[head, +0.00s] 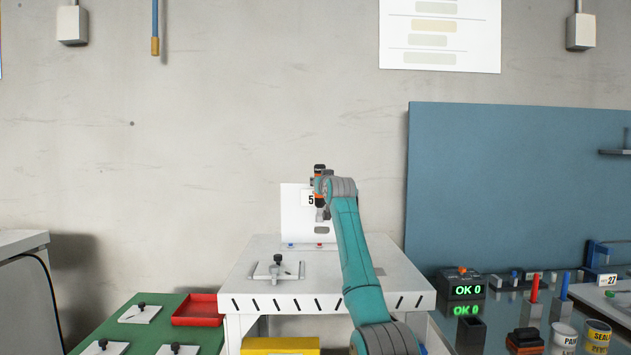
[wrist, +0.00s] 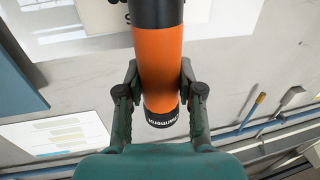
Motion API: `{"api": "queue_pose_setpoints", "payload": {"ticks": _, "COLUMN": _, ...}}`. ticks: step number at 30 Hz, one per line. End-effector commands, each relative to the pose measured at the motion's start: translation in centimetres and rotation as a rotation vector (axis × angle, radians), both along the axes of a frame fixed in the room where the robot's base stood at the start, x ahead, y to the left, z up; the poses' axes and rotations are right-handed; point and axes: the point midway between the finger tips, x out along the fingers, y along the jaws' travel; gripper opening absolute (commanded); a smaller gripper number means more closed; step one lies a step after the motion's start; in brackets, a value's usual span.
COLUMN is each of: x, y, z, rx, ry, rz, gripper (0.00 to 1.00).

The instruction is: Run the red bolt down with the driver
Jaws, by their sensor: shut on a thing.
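My gripper (head: 321,187) is raised in front of a white upright panel (head: 293,210) on the white table (head: 375,250). It is shut on the orange and black driver (head: 319,201). In the wrist view, my gripper's fingers (wrist: 160,78) close on both sides of the driver's orange body (wrist: 160,50), near its black end cap. A small red spot (head: 319,245) and a small blue spot (head: 291,245) sit low at the panel's foot; the red one may be the red bolt, but it is too small to be sure. The driver's working tip is not clear.
A clamp-like fixture on a plate (head: 278,270) stands on the table's left half. A green surface (head: 85,331) with plates and a red tray (head: 198,310) is at left. A counter box reading OK 0 (head: 464,290) and several cups and tools stand at right.

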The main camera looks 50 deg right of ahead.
Motion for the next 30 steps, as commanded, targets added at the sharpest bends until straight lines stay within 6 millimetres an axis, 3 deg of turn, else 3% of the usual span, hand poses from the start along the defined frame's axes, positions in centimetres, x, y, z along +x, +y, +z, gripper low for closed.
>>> {"api": "queue_pose_setpoints", "payload": {"ticks": 17, "x": -0.2, "y": 0.2, "z": 0.3, "rx": -0.002, "ry": -0.003, "rz": -0.001, "gripper": 0.0}}
{"api": "queue_pose_setpoints", "payload": {"ticks": 30, "x": -0.2, "y": 0.1, "z": -3.0, "rx": -0.002, "ry": -0.002, "rz": -0.001, "gripper": 0.0}}
